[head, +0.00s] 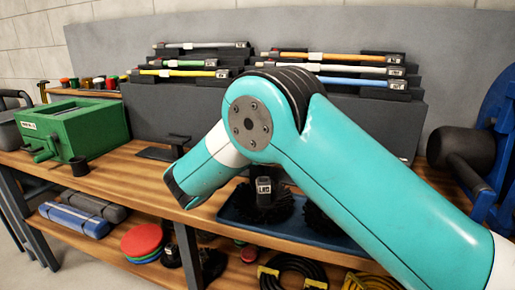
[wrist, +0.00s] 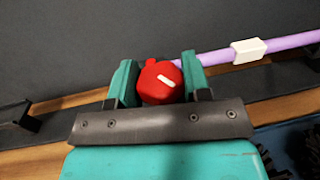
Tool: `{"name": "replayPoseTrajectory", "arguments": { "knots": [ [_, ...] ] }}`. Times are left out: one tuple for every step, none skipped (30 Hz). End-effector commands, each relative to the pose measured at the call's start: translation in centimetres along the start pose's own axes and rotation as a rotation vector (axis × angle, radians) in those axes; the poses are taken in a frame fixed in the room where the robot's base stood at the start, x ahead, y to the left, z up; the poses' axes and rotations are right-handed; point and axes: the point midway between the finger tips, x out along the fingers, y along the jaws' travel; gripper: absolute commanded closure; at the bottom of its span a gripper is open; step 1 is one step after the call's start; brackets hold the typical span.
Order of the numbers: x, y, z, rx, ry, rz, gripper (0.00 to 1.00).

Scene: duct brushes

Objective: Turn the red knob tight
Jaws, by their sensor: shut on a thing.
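The red knob (wrist: 160,85), with a white mark on its face, sits between the two teal fingers of my gripper (wrist: 158,76) in the wrist view. My gripper is shut on it. A purple rod (wrist: 292,41) with a white label runs right from behind the right finger. I cannot tell how the knob joins the rod or how tight it is. In the head view my own arm hides the knob, the purple rod and my gripper.
The wooden bench (head: 118,167) carries a green box vise (head: 85,127) at left and a blue tray (head: 236,210) with black brushes at front. Racks hold coloured rods, including a yellow rod (head: 180,73). A black mallet-like thing (head: 462,148) stands at right.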

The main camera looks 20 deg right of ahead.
Motion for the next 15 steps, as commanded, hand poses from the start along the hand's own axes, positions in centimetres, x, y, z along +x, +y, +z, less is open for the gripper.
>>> {"name": "replayPoseTrajectory", "arguments": {
  "knots": [
    [0.04,-0.03,-0.01,0.002,-0.002,-0.004,0.8],
    [0.04,-0.03,0.02,0.001,-0.002,-0.006,0.8],
    [0.04,-0.03,0.06,0.0,-0.002,-0.007,0.8],
    [0.04,-0.04,0.09,0.0,-0.002,-0.008,0.8],
    [0.04,-0.04,0.11,0.0,-0.002,-0.008,0.8],
    [0.05,-0.04,0.14,-0.001,-0.002,-0.008,0.8],
    [0.05,-0.04,0.15,-0.001,-0.002,-0.008,0.8],
    [0.05,-0.04,0.16,-0.001,-0.002,-0.008,0.8],
    [0.05,-0.04,0.16,-0.001,-0.002,-0.008,0.8],
    [0.05,-0.04,0.16,-0.001,-0.002,-0.008,0.8],
    [0.05,-0.03,0.16,-0.001,-0.002,-0.008,0.8],
    [0.05,-0.03,0.17,-0.001,-0.002,-0.008,0.8],
    [0.05,-0.03,0.17,0.0,-0.002,-0.008,0.8],
    [0.06,-0.03,0.17,0.0,-0.002,-0.008,0.54],
    [0.06,-0.03,0.16,0.0,-0.002,-0.008,0.45]
  ]
}}
